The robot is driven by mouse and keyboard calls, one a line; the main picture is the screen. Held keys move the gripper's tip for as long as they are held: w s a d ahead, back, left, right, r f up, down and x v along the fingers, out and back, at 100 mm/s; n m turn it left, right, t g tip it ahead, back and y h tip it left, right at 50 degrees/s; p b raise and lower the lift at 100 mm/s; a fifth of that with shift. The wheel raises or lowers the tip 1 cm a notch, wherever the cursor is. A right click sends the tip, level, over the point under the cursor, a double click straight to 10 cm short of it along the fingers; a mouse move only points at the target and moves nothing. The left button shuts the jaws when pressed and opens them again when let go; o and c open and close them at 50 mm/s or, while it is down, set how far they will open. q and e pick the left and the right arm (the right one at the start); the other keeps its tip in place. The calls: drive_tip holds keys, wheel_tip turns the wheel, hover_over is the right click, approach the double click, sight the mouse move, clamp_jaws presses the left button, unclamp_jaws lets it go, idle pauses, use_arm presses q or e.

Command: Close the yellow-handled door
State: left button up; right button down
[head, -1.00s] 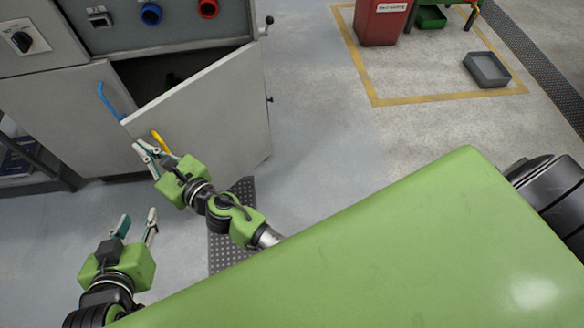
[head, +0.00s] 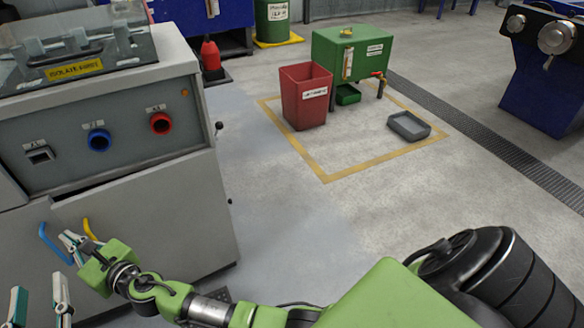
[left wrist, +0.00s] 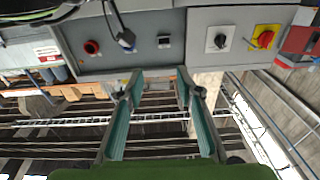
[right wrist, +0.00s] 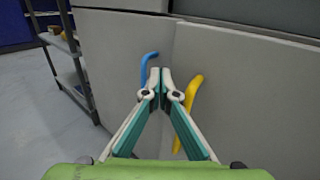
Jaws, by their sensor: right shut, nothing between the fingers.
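The grey cabinet door (head: 160,220) with the yellow handle (head: 88,229) stands slightly ajar; a narrow dark gap (head: 95,187) shows along its top. The yellow handle is also in the right wrist view (right wrist: 191,105), right of my fingers. My right gripper (head: 72,240) is shut and empty, its fingertips between the yellow handle and the blue handle (head: 52,243) of the neighbouring door. I cannot tell whether the tips touch the door. My left gripper (head: 38,292) is open and empty, lower left, apart from the door; the left wrist view shows its fingers spread.
The cabinet's control panel (head: 120,130) with a blue and a red socket is above the door. A red bin (head: 305,100), green tank (head: 350,50) and grey tray (head: 409,126) stand beyond on the floor. The floor right of the cabinet is clear.

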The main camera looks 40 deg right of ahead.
use_arm(q)
drive_tip(key=shift+w+r+t, duration=0.15)
drive_tip(key=shift+r+t, duration=0.15)
drive_tip(key=shift+r, duration=0.25)
use_arm(e)
drive_tip(key=shift+w, duration=0.55)
